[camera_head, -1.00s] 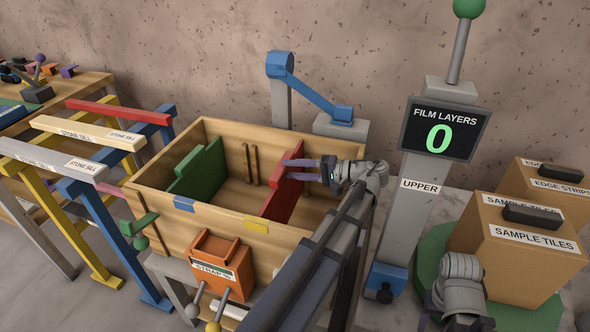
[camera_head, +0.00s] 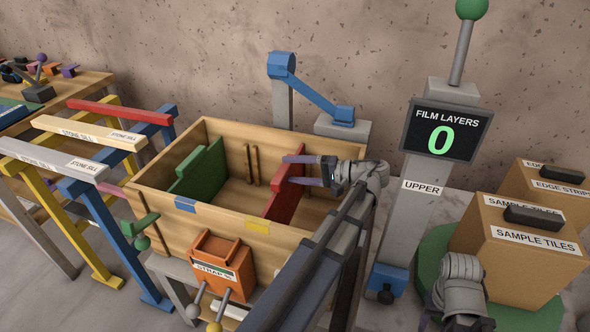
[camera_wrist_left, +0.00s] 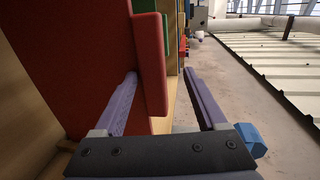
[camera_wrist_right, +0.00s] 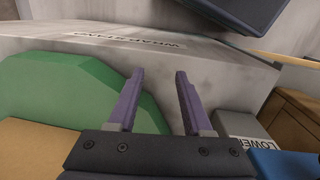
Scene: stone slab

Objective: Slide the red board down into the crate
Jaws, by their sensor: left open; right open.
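The red board (camera_head: 284,203) stands upright inside the wooden crate (camera_head: 150,197), in its right part. In the left wrist view the red board (camera_wrist_left: 70,60) fills the left side, and its raised red edge piece (camera_wrist_left: 150,75) shows between the spread fingers. My left gripper (camera_head: 287,171) is open at the top of the board, one finger on either side of that piece. Whether a finger touches it I cannot tell. How deep the board's lower edge sits is hidden. My right gripper (camera_wrist_right: 160,72) is open and empty, away from the crate at the lower right.
A green board (camera_head: 200,170) stands in the crate's left part. An orange strap box (camera_head: 222,262) is at the crate's front. Trestles with stone sills (camera_head: 85,134) stand left. A grey post with a screen (camera_head: 437,132) and boxes on a green disc (camera_head: 433,240) stand right.

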